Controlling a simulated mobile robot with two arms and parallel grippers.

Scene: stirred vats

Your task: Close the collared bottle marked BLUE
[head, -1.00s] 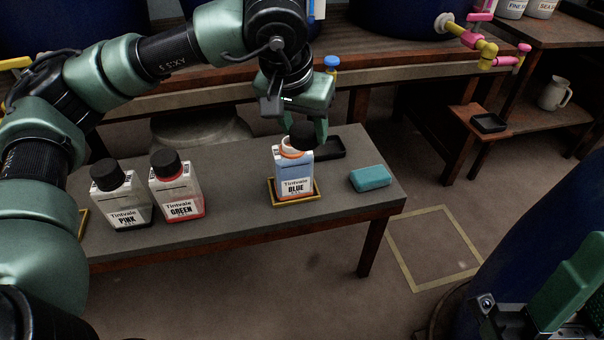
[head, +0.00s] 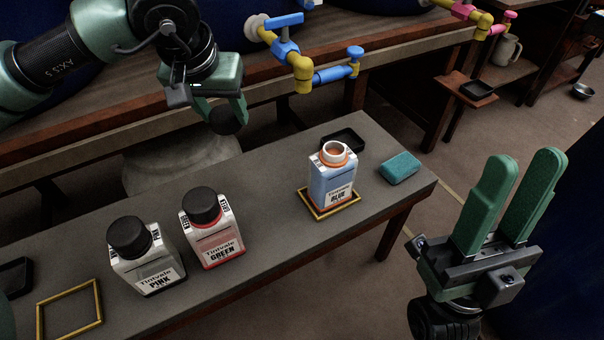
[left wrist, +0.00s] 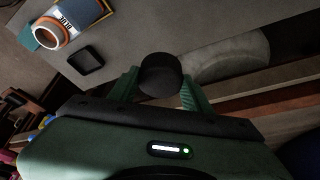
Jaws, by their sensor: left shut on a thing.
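The BLUE bottle (head: 332,185), white and blue with an orange collar, stands upright in a yellow frame (head: 347,206) on the bench. Its mouth (head: 335,150) is open and uncapped. It also shows in the left wrist view (left wrist: 78,22). My left gripper (head: 225,112) is shut on a black cap (head: 224,122), held in the air left of and behind the BLUE bottle, apart from it. The cap sits between the fingers in the left wrist view (left wrist: 160,74). My right gripper (head: 508,205) is open and empty, right of the bench.
The capped GREEN bottle (head: 213,240) and capped PINK bottle (head: 150,268) stand left of the BLUE one. An empty yellow frame (head: 68,312) lies at far left. A black tray (head: 343,139) and teal sponge (head: 400,167) flank the BLUE bottle. A blue-handled tap (head: 300,60) juts out behind.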

